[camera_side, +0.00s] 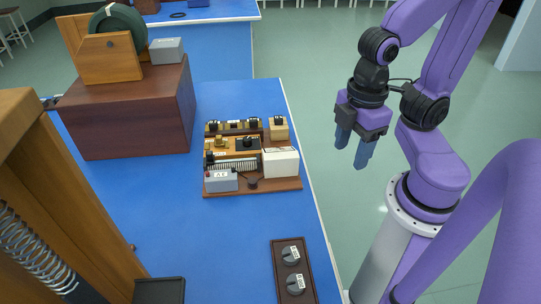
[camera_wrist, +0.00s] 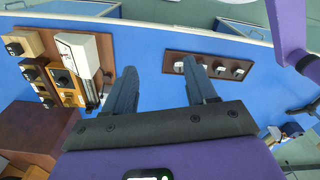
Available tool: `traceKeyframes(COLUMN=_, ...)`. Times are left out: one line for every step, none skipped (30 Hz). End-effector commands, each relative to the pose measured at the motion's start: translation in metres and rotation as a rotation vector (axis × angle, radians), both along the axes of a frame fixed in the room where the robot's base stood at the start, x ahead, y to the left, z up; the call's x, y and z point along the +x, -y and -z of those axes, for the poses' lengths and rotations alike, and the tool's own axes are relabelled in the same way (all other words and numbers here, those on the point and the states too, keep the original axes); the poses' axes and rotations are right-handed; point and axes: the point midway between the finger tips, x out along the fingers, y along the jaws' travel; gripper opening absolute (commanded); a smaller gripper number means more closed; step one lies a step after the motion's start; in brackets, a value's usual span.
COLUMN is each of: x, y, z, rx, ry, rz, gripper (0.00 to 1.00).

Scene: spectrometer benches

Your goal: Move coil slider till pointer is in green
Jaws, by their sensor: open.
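The instrument board (camera_side: 270,187) lies on the blue bench in the side view. It carries a dark ribbed coil (camera_side: 233,164), a white meter box (camera_side: 281,163) and several small blocks with black knobs. I cannot tell which part is the coil slider.
A dark strip with several round knobs (camera_side: 292,270) lies at the bench's front right. A brown wooden box (camera_side: 130,115) with a wheel device stands back left. A wooden frame with a spring (camera_side: 45,190) fills the left front. Bare blue bench (camera_side: 150,210) lies left of the board.

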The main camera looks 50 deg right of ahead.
Motion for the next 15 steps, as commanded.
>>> traceKeyframes(x=0.000, y=0.000, z=0.000, rx=0.000, ry=0.000, rz=0.000, gripper=0.57)
traceKeyframes(x=0.000, y=0.000, z=0.000, rx=0.000, ry=0.000, rz=0.000, gripper=0.57)
traceKeyframes(x=0.000, y=0.000, z=0.000, rx=0.000, ry=0.000, rz=0.000, gripper=0.57)
traceKeyframes(x=0.000, y=0.000, z=0.000, rx=0.000, ry=0.000, rz=0.000, gripper=0.57)
traceKeyframes(x=0.000, y=0.000, z=0.000, rx=0.000, ry=0.000, rz=0.000, gripper=0.57)
traceKeyframes(x=0.000, y=0.000, z=0.000, rx=0.000, ry=0.000, rz=0.000, gripper=0.57)
traceKeyframes(x=0.000, y=0.000, z=0.000, rx=0.000, ry=0.000, rz=0.000, gripper=0.57)
traceKeyframes(x=0.000, y=0.000, z=0.000, rx=0.000, ry=0.000, rz=0.000, gripper=0.57)
traceKeyframes(x=0.000, y=0.000, z=0.000, rx=0.000, ry=0.000, rz=0.000, gripper=0.50)
traceKeyframes(x=0.000, y=0.000, z=0.000, rx=0.000, ry=0.000, rz=0.000, gripper=0.47)
traceKeyframes(x=0.001, y=-0.001, z=0.000, rx=0.000, ry=0.000, rz=0.001, gripper=0.47)
traceKeyframes(x=0.003, y=-0.002, z=-0.001, rx=0.000, ry=0.000, rz=0.004, gripper=0.47)
traceKeyframes(x=0.006, y=-0.004, z=-0.002, rx=-0.001, ry=-0.001, rz=0.007, gripper=0.47)
traceKeyframes(x=0.009, y=-0.007, z=-0.003, rx=-0.001, ry=0.000, rz=0.010, gripper=0.47)
traceKeyframes(x=0.015, y=-0.011, z=-0.005, rx=-0.002, ry=0.000, rz=0.016, gripper=0.47)
